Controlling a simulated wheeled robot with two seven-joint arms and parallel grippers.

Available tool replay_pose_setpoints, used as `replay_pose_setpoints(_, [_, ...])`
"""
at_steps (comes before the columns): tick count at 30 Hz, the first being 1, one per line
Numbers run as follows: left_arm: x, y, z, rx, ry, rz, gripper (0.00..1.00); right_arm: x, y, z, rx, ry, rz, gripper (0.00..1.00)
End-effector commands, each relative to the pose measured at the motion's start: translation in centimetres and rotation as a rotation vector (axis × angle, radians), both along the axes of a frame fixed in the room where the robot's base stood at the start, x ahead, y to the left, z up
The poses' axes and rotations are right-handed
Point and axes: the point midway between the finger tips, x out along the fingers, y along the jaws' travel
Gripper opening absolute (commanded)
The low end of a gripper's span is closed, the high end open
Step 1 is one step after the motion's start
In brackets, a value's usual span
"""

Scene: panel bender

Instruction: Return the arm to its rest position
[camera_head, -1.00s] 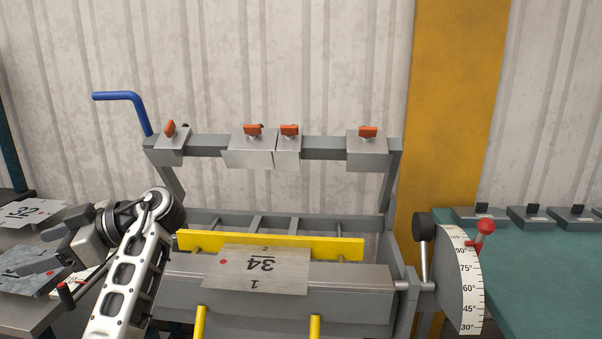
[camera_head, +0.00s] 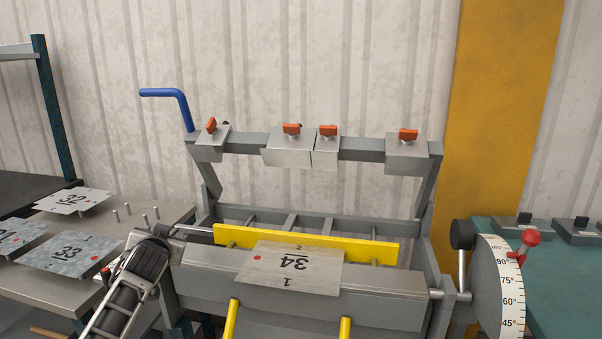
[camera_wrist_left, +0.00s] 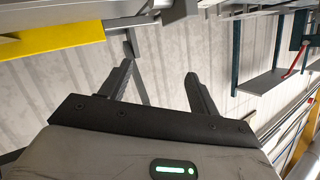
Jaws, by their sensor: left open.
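My left arm (camera_head: 128,287) comes in at the lower left of the head view, in front of the bender's left end. Its gripper is hard to make out there. In the left wrist view my left gripper (camera_wrist_left: 158,88) is open, with nothing between its two fingers. The metal sheet marked 34 (camera_head: 291,268) lies on the bender's bed (camera_head: 385,302), in front of the yellow bar (camera_head: 307,243) and apart from my arm. My right gripper is not in view.
A side table (camera_head: 180,214) at the left holds sheets marked 32 (camera_head: 72,200) and 33 (camera_head: 70,254), with upright pins. The bender's upper beam (camera_head: 365,148) carries clamps with orange knobs and a blue handle (camera_head: 168,94). An angle scale (camera_head: 500,285) stands at the right.

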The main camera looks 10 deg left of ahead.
Motion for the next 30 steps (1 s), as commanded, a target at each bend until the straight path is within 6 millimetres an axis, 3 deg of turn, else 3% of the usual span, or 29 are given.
replay_pose_setpoints(6, [2.3,-5.4,4.3,-0.01,-0.242,-0.3,0.62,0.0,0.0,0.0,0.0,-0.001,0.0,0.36])
replay_pose_setpoints(9, [0.2,-7.3,-0.3,-0.029,-0.174,-0.324,0.62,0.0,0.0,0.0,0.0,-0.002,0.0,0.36])
replay_pose_setpoints(14, [-3.4,-10.3,-5.9,-0.063,-0.101,-0.367,0.62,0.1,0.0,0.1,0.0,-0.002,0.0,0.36])
replay_pose_setpoints(17, [-6.6,-12.4,-9.8,-0.096,-0.045,-0.396,0.62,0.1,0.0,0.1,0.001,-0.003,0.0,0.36])
replay_pose_setpoints(20, [-11.1,-15.1,-14.1,-0.142,0.023,-0.428,0.62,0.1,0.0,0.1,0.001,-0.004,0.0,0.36])
replay_pose_setpoints(24, [-19.4,-19.0,-19.4,-0.231,0.13,-0.466,0.62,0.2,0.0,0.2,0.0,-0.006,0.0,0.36])
replay_pose_setpoints(30, [-30.6,-23.2,-23.0,-0.361,0.258,-0.482,0.62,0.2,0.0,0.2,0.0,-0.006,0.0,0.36])
